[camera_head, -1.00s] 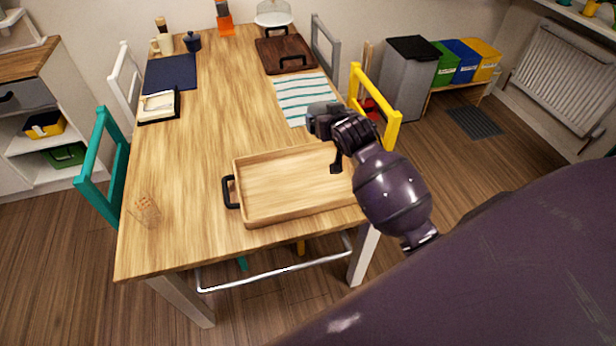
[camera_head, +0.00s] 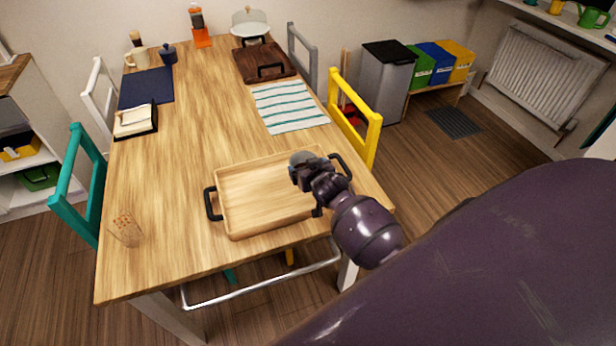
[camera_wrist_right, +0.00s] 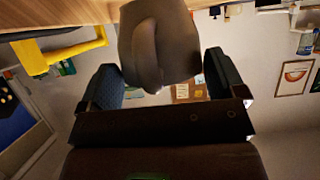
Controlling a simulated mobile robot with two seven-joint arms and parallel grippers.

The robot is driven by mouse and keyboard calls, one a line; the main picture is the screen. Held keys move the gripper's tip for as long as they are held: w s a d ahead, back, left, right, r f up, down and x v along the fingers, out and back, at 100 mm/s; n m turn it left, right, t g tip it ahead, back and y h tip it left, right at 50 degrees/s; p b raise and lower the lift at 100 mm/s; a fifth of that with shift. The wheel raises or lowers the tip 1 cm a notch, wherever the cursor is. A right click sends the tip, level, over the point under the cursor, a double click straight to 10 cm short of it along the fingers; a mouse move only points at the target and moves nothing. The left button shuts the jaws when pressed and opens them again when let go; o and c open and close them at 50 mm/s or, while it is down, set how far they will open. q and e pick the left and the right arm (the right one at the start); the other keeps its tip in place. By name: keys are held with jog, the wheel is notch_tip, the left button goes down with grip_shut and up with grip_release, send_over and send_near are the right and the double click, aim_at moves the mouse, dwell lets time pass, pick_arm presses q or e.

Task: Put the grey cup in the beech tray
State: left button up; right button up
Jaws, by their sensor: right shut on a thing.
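The grey cup (camera_head: 301,157) is small in the head view and partly hidden by my right gripper (camera_head: 305,170). In the right wrist view the cup (camera_wrist_right: 157,42) is between the two fingers, and the gripper (camera_wrist_right: 162,80) is shut on it. The beech tray (camera_head: 248,196) is a shallow, empty wooden tray with black handles near the front of the table. The gripper and cup appear over its far right part. I cannot tell the exact height above the tray floor. My left gripper is not in view.
A white-and-green striped cloth (camera_head: 290,106) lies behind the tray. A dark wooden tray (camera_head: 264,62) is farther back. A clear glass (camera_head: 126,229) stands left of the beech tray. A yellow chair (camera_head: 357,118) is at the right table edge. The middle of the table is clear.

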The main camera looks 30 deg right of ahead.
notch_tip(320, 180, down, 3)
jog(key=shift+f+b, duration=0.15)
jog(key=shift+b, duration=0.15)
jog(key=o, duration=0.7)
jog(key=shift+o, duration=0.2)
